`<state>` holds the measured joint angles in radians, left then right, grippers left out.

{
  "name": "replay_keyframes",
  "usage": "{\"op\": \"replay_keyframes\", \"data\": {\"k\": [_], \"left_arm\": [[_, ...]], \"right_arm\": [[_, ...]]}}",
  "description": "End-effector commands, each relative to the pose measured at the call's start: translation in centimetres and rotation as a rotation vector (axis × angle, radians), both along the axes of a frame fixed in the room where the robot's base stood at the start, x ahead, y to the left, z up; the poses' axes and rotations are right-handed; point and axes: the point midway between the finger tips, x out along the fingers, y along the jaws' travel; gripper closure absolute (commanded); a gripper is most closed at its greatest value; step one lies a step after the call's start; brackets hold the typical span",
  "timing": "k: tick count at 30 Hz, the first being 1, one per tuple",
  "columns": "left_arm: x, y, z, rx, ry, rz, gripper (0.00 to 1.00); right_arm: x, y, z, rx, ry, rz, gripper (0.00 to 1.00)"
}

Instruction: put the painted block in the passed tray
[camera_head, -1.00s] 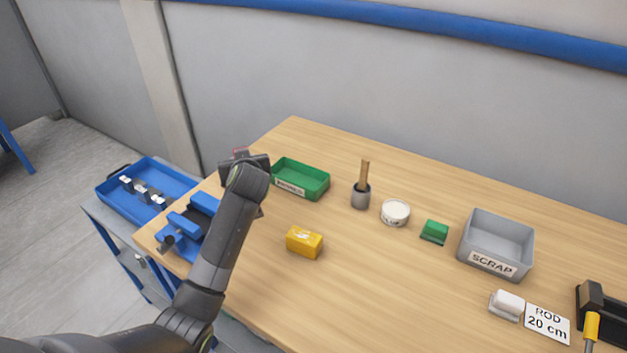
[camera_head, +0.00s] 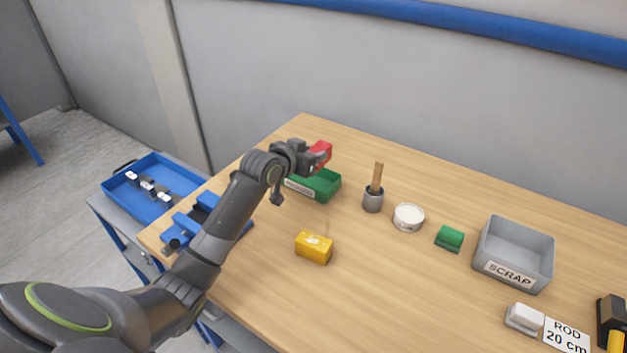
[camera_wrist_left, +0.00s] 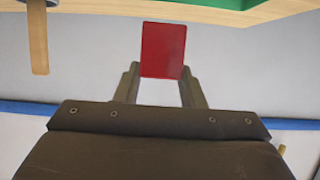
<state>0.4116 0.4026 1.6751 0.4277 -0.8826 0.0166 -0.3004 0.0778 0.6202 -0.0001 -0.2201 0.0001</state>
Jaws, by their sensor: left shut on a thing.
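My left gripper (camera_head: 309,160) is shut on a red block (camera_head: 321,151), the painted block, and holds it up above the far part of the green tray. In the left wrist view the red block (camera_wrist_left: 163,50) sits between the two fingers of the left gripper (camera_wrist_left: 161,80). The green tray (camera_head: 325,189) stands on the table with a white label on its front; the label is too small to read for sure, and the arm hides part of the tray. My right gripper does not show.
A yellow block (camera_head: 314,249) lies in front of the tray. A grey cup with a brush (camera_head: 373,199), a white round tub (camera_head: 408,217), a green piece (camera_head: 450,237) and a grey SCRAP bin (camera_head: 512,275) stand to the right. A blue vise (camera_head: 187,229) is at the left table edge.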

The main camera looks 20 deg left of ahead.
Motion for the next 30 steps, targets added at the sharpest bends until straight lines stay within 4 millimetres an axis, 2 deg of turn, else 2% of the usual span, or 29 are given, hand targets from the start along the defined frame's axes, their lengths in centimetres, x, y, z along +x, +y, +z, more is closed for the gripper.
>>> {"op": "replay_keyframes", "data": {"k": [3,11,16,29,30], "left_arm": [[0.0,0.0,-2.3,-0.003,0.003,0.002,1.00],[0.0,0.0,-5.1,-0.001,0.000,0.002,1.00],[0.0,-0.1,-7.5,-0.003,0.001,0.002,1.00],[0.0,0.0,-8.4,0.000,-0.002,0.002,1.00],[0.0,0.0,-8.5,-0.001,0.002,0.003,0.60]], "right_arm": [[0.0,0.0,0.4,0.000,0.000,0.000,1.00],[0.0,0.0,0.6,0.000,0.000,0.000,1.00],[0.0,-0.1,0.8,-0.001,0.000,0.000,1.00],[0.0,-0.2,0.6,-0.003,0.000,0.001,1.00],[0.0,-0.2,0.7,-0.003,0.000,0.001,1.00]]}}
